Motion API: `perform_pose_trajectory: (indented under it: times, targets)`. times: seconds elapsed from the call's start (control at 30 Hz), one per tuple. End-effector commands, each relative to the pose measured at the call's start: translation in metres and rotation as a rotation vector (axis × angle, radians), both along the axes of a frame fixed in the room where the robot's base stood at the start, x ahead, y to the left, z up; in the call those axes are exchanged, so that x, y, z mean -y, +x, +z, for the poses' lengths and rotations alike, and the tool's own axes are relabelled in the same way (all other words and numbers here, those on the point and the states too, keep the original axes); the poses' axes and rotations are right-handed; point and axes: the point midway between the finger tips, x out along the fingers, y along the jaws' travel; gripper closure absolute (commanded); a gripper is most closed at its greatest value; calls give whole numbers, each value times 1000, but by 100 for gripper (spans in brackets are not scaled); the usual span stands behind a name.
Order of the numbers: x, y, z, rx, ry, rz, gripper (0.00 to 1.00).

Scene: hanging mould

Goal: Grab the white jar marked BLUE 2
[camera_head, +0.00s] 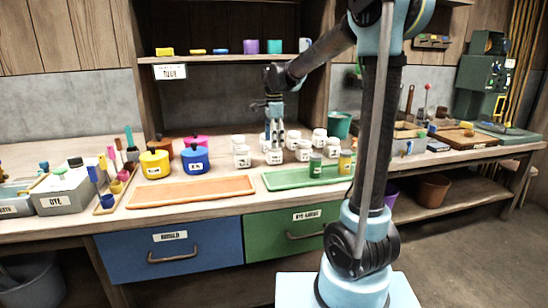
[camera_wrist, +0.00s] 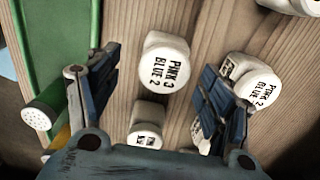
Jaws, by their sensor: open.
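In the wrist view, a white jar (camera_wrist: 165,62) has a lid reading PINK 3, BLUE 2. It lies between and slightly ahead of my gripper's (camera_wrist: 160,68) two spread blue fingers. A second white jar (camera_wrist: 262,86), with a lid that reads PINK 2, BLUE 2, is beside the right finger and partly covered by it. Another white jar (camera_wrist: 146,135) sits nearer my palm, its lid unreadable. In the head view, my gripper (camera_head: 274,136) points down over the white jar group, just above one jar (camera_head: 274,157). My gripper is open and appears empty.
Several white jars (camera_head: 304,150) stand close together. A green tray (camera_head: 285,180) with small shakers is at their front right, an orange tray (camera_head: 190,191) at front left. Yellow (camera_head: 155,165) and blue (camera_head: 195,160) pots stand left. A shelf (camera_head: 225,58) runs above behind.

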Motion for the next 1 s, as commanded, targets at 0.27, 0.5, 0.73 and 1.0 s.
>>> perform_pose_trajectory:
  times: [0.27,0.5,0.73,1.0]
  targets:
    - [0,1,-16,0,0,0,27]
    - [0,8,-47,0,0,0,27]
    - [0,7,-62,0,0,0,27]
    - [0,7,-62,0,0,1,40]
